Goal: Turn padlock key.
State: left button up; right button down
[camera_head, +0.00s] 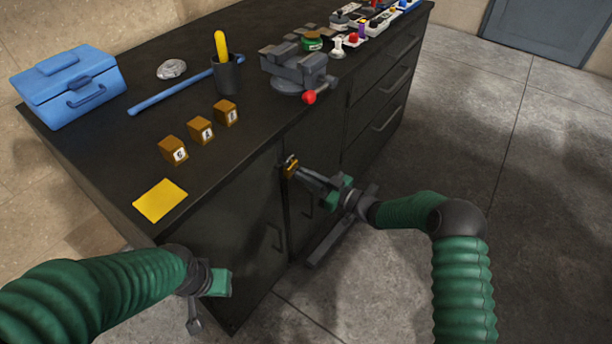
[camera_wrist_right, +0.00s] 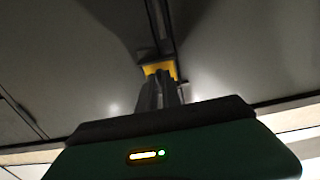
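A small yellow-brass padlock (camera_head: 291,167) hangs at the front of the black cabinet, on the seam between its doors. In the right wrist view the padlock (camera_wrist_right: 158,69) is just beyond my fingertips. My right gripper (camera_head: 301,171) reaches it from the right, fingers close together and tips at the padlock. In the right wrist view the gripper fingers (camera_wrist_right: 160,88) look closed together at the padlock's near side. The key itself is hidden between or behind the fingers. My left gripper (camera_head: 194,322) hangs low by the cabinet's left front corner, away from the padlock; its fingers are partly hidden.
On the black countertop (camera_head: 130,140) are a blue toolbox (camera_head: 68,85), several lettered wooden blocks (camera_head: 200,131), a yellow sheet (camera_head: 160,200), a dark cup (camera_head: 227,74) and a grey vise (camera_head: 298,70). The floor at right is clear.

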jog(key=shift+m, duration=0.3)
jog(key=shift+w+f+m+p, duration=0.1)
jog(key=shift+m+p, duration=0.5)
jog(key=shift+m, duration=3.75)
jog(key=shift+f+m+p, duration=0.1)
jog(key=shift+m+p, duration=0.45)
jog(key=shift+m, duration=3.8)
jog(key=c, duration=1.5)
grip_release()
jog(key=shift+c, duration=0.2)
